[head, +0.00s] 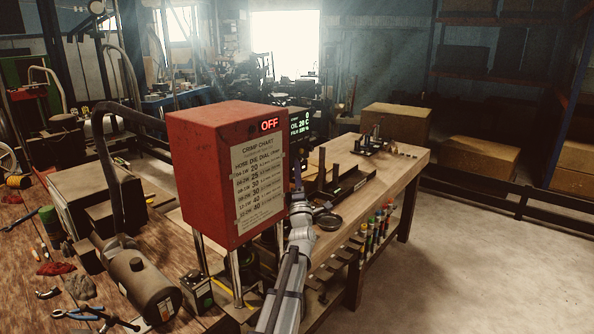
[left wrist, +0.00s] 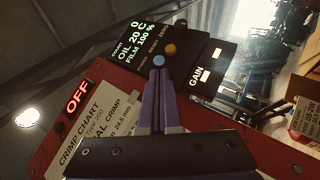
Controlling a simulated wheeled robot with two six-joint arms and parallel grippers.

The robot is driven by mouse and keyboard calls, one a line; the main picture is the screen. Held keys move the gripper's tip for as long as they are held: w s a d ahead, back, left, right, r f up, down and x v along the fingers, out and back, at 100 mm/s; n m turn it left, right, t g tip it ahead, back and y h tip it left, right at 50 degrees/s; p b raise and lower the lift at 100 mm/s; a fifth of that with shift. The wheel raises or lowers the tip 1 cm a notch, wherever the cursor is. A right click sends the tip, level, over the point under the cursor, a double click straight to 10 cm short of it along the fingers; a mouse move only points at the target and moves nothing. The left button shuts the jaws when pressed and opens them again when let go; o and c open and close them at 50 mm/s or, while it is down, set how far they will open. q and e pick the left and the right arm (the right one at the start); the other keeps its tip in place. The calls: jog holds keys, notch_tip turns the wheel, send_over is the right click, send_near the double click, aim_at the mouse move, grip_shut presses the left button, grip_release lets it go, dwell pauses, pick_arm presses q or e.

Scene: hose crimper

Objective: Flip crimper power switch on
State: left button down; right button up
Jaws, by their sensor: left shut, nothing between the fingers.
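The crimper (head: 205,165) is a red box on metal posts, with a crimp chart on its front. A red "OFF" sign (head: 270,124) is lit at its upper right corner; the sign also shows in the left wrist view (left wrist: 77,97). A black panel with a green readout (left wrist: 135,45) and blue and orange buttons is fixed beside it. My left gripper (head: 298,177) is shut and empty at the box's right side. In the left wrist view its purple fingertips (left wrist: 160,72) are over the panel, near the blue button. I cannot make out the power switch. My right gripper is out of view.
A wooden workbench (head: 405,170) with a black tray and small parts stands behind and to the right. A dark cylinder with a hose (head: 145,285) and hand tools lie at the left on a wooden top. The floor at the right is clear.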

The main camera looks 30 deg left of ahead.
pick_arm(q)
jog(key=shift+d+r+n+g+y+p, duration=0.2)
jog(key=shift+r+n+g+p, duration=0.1)
jog(key=shift+n+g+p, duration=0.5)
jog(key=shift+d+r+n+g+y+p, duration=0.15)
jog(key=shift+r+n+g+p, duration=0.25)
jog(key=shift+n+p, duration=0.45)
jog(key=shift+d+r+p, duration=0.3)
jog(key=shift+r+p, duration=0.35)
jog(key=shift+p, duration=0.25)
jog(key=s+d+f+b, duration=0.3)
jog(key=s+d, duration=0.5)
jog(key=s, duration=0.1)
jog(key=shift+s+f, duration=0.25)
jog(key=shift+s, duration=0.15)
